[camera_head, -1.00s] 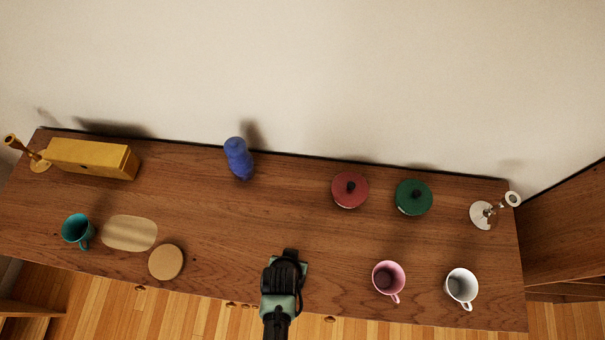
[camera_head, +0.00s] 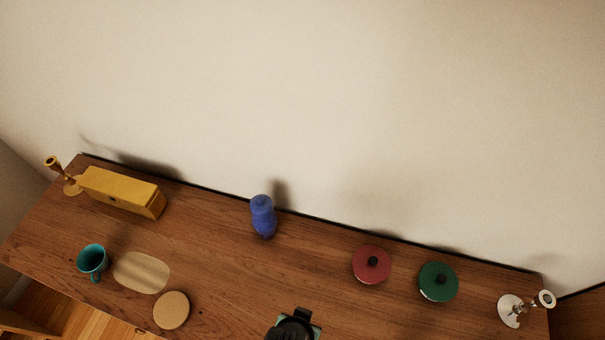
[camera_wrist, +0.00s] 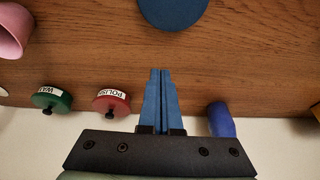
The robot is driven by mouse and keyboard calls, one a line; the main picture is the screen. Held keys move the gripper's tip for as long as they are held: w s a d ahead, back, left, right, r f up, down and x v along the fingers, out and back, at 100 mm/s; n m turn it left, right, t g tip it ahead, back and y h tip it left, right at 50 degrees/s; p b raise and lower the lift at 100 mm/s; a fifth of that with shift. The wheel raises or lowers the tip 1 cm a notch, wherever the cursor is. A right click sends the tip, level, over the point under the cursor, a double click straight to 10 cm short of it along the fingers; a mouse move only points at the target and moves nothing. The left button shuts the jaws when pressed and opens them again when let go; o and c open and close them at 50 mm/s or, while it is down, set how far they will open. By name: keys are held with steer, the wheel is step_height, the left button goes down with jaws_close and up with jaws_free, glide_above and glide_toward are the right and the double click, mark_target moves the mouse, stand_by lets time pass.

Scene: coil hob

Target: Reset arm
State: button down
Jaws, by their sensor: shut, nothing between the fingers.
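My gripper's two blue fingers (camera_wrist: 162,72) are pressed together in the wrist view, with nothing between them. They are over the wooden table (camera_wrist: 190,50), pointing at a blue round disc (camera_wrist: 173,10) cut off by the top edge; whether they touch anything I cannot tell. In the head view only the dark top of my gripper (camera_head: 295,326) shows at the bottom edge, and its fingertips are hidden.
A pink mug (camera_wrist: 14,30) shows in the wrist view.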

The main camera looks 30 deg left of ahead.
steer(key=shift+v, duration=0.95)
